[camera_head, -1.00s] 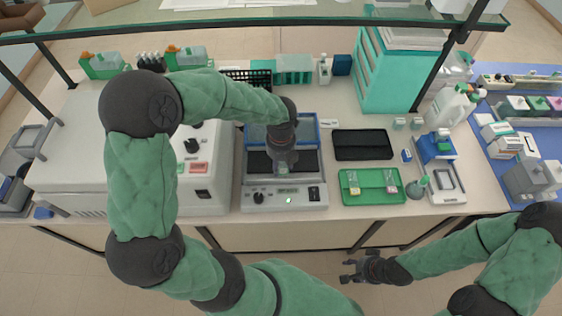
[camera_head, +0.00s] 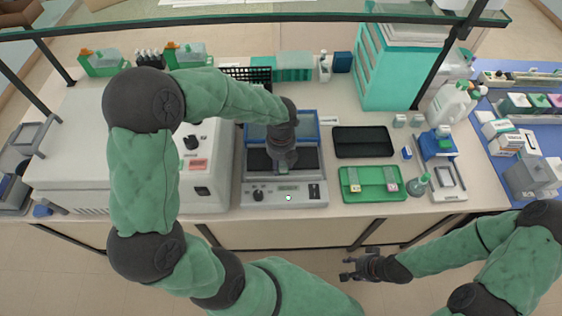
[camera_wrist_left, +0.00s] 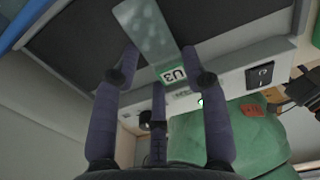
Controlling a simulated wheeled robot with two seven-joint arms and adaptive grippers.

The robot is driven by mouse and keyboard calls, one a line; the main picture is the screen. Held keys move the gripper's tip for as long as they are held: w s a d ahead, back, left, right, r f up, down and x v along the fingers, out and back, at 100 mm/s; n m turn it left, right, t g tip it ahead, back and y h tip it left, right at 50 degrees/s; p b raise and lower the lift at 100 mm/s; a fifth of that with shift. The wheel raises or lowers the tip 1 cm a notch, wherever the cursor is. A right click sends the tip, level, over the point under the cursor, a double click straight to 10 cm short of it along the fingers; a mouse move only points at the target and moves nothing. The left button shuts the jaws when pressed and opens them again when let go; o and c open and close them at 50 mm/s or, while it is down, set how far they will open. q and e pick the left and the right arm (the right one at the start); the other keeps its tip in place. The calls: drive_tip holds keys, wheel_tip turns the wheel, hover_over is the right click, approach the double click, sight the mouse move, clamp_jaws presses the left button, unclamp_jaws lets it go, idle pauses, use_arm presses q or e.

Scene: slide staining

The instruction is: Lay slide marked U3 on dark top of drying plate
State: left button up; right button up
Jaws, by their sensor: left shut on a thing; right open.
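The slide marked U3 (camera_wrist_left: 150,35) is clear glass with a white and green label at one end. My left gripper (camera_wrist_left: 160,66) is shut on it near the label, and the glass extends over the dark top (camera_wrist_left: 90,42) in the left wrist view. I cannot tell whether the slide touches that surface. In the head view my left gripper (camera_head: 285,168) points down over the dark top of the drying plate (camera_head: 312,160) and hides most of the slide. My right gripper (camera_head: 348,269) is open and empty in front of the bench.
A green tray (camera_head: 372,196) with small labelled pieces lies right of the drying plate. A black tray (camera_head: 362,142) lies behind it. A large white machine (camera_head: 75,150) stands close on the left.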

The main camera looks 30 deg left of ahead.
use_arm(q)
drive_tip(key=shift+f, duration=0.1)
drive_tip(key=o, duration=1.2)
wheel_tip(320, 180, up, 12)
idle(0.3)
